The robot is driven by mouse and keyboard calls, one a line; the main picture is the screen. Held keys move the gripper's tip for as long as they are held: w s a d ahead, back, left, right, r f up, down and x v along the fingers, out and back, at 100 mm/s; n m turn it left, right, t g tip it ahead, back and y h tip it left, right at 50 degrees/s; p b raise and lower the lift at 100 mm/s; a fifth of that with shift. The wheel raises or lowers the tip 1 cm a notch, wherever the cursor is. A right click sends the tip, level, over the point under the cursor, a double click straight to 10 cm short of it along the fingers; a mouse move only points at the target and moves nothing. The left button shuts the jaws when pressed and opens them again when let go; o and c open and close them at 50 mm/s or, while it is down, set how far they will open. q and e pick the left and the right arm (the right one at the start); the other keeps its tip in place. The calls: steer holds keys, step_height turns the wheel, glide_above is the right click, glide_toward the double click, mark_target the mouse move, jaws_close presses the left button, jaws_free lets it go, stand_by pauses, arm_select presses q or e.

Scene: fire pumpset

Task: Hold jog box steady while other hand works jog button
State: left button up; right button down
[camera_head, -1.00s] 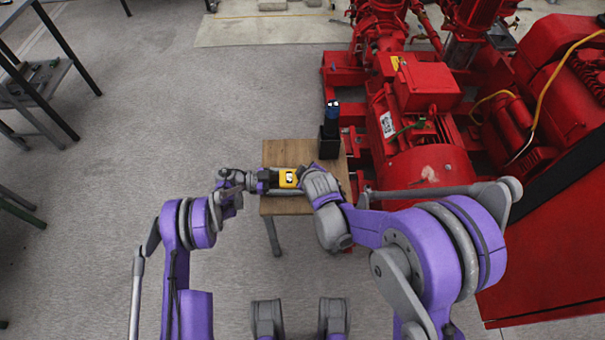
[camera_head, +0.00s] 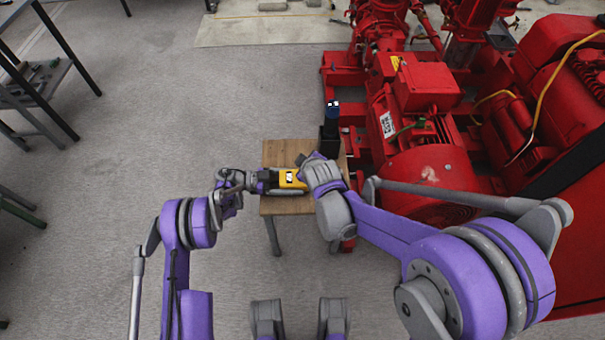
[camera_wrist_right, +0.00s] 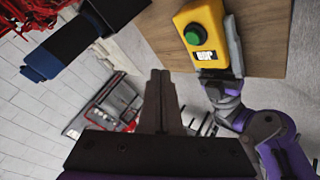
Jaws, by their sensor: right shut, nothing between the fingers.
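The jog box (camera_head: 290,179) is yellow, at the front of the small wooden table. In the right wrist view the jog box (camera_wrist_right: 205,30) shows a green round button (camera_wrist_right: 193,37) and a black-and-white label. My left gripper (camera_head: 272,184) reaches it from the left. In the right wrist view a grey finger (camera_wrist_right: 234,48) lies along the box's side, and the grip looks closed on it; the other finger is hidden. My right gripper (camera_wrist_right: 160,78) is shut and empty, its tips apart from the button in that view.
The wooden table (camera_head: 283,152) carries a black holder (camera_head: 329,143) with a blue-topped tool (camera_head: 332,112) at its back right. The red pumpset (camera_head: 430,150) stands close on the right. Open grey floor lies to the left, with metal racks at the far left.

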stand_by(0.4)
arm_select(q)
steer(key=o, duration=1)
steer(key=shift+c, duration=0.2)
